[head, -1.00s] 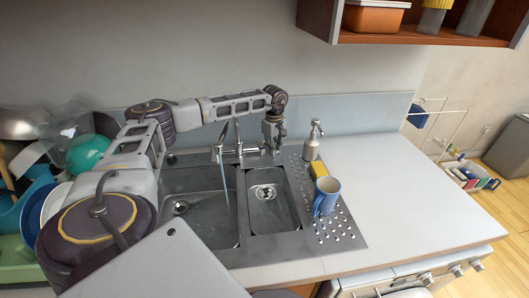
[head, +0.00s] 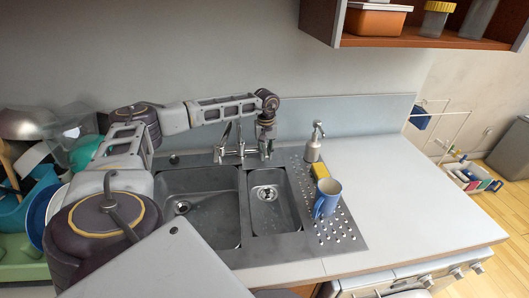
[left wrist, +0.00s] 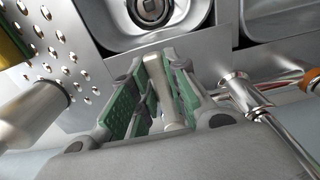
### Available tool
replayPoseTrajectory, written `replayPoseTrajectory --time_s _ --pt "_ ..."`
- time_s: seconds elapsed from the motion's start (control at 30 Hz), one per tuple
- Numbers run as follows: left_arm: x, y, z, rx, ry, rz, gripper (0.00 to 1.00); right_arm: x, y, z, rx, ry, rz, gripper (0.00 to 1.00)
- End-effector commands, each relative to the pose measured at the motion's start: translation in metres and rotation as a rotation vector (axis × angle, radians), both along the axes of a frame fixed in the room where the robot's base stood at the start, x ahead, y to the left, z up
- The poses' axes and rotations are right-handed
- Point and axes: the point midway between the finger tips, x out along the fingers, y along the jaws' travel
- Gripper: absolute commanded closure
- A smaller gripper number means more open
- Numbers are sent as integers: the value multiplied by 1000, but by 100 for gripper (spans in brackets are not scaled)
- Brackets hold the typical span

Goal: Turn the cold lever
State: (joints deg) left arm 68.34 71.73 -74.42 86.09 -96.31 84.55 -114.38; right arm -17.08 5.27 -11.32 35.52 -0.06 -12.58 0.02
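The chrome faucet (head: 240,146) stands behind the sink, and no water stream shows from its spout now. My left gripper (head: 265,148) points down at the faucet's right side, beside the cold lever. In the left wrist view, the gripper's green-padded fingers (left wrist: 158,98) stand apart on either side of the cold lever's pale handle (left wrist: 153,78). I cannot tell whether a pad touches it. The other lever, with a copper-coloured tip (left wrist: 309,80), shows at the right of that view. My right gripper is out of view.
Two sink basins (head: 198,205) lie in front of the faucet. Dishes crowd the left. The white counter (head: 400,190) is clear at the right.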

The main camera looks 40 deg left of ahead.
Motion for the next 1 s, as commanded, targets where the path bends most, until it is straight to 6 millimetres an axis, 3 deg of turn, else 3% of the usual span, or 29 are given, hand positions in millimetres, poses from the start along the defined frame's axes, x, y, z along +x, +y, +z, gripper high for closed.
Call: replayPoseTrajectory --time_s 0.17,1.0 --pt "1 -1 0 0 -1 4 61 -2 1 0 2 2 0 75" --pt "1 -1 12 0 0 6 61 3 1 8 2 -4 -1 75"
